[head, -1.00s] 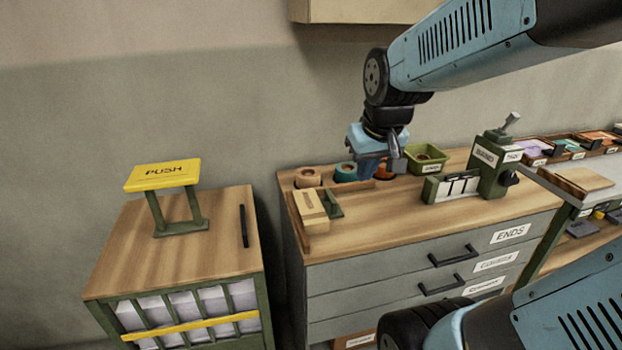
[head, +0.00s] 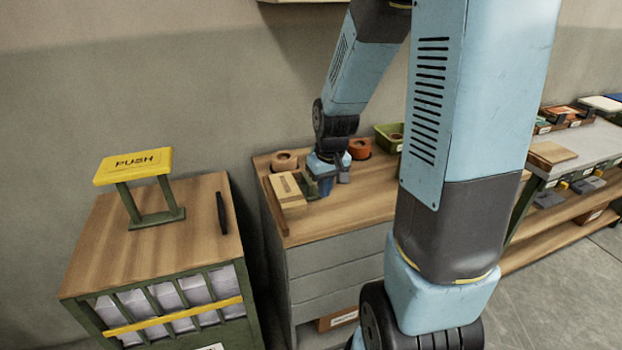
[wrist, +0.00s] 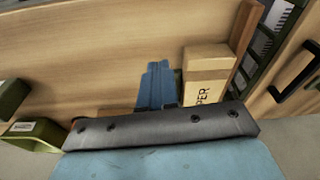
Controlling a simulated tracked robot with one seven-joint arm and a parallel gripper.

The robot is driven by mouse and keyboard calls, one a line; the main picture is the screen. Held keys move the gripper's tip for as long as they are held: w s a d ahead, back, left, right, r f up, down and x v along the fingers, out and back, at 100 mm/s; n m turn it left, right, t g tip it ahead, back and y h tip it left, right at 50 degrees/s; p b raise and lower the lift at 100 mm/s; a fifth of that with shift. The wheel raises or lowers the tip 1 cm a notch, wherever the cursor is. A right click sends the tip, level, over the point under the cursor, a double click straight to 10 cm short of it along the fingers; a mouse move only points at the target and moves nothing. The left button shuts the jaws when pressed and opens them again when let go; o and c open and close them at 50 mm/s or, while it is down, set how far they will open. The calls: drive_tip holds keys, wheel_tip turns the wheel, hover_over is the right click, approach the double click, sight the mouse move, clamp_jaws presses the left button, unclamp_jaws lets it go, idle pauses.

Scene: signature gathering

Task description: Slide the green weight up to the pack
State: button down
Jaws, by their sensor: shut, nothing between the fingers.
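The pack (head: 287,190), a tan paper-wrapped block, lies at the left end of the drawer cabinet's wooden top against a wooden strip. The green weight (head: 310,186) is a small dark green piece at the pack's right side, partly covered by my gripper; I cannot tell whether it touches the pack. My gripper (head: 326,187) is shut and empty, low over the top, just right of the weight. In the wrist view my blue fingers (wrist: 156,86) are together beside the pack (wrist: 207,78); the weight is mostly hidden there.
A beige roll (head: 284,160) and an orange roll (head: 360,148) sit behind, with a green bin (head: 388,136) to their right. My arm covers the cabinet's right part. A separate cabinet with a yellow PUSH plate (head: 134,165) stands left across a gap.

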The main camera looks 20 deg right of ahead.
sight(305, 177)
drive_tip(key=w, duration=0.7)
drive_tip(key=w+a, duration=0.1)
drive_tip(key=w, duration=0.2)
drive_tip(key=shift+w+a, duration=0.1)
drive_tip(key=shift+w, duration=0.3)
drive_tip(key=shift+w+f, duration=0.2)
drive_tip(key=shift+f, duration=0.3)
drive_tip(key=shift+s+f, duration=0.25)
